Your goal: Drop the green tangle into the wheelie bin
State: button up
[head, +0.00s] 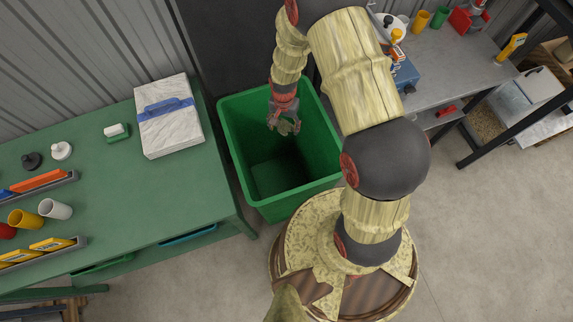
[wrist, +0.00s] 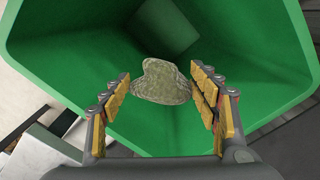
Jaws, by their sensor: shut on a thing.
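The green tangle (head: 286,128) is a small, dull grey-green lump. In the wrist view the tangle (wrist: 163,82) sits between the yellow-padded fingertips, with its outline bulging past them. My gripper (head: 284,119) is shut on it and points down. It hangs over the open mouth of the green wheelie bin (head: 297,206), towards the bin's back. In the wrist view the bin (wrist: 50,52) surrounds the tangle on all sides, and its floor shows beyond. The bin looks empty where I can see in. My arm covers part of its right side.
A green workbench (head: 105,200) stands left of the bin, with a white wrapped pack (head: 170,125), a green-and-white block (head: 116,132), cups and trays. A grey bench (head: 450,80) with tools is at the right. The floor at the lower right is clear.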

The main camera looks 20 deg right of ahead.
jog(key=shift+f+b, duration=1.2)
jog(key=shift+f, duration=1.05)
jog(key=o, duration=1.2)
jog(key=shift+o, duration=0.2)
jog(key=shift+r, duration=0.1)
notch_tip(320, 180, up, 12)
jog(key=shift+f, duration=0.1)
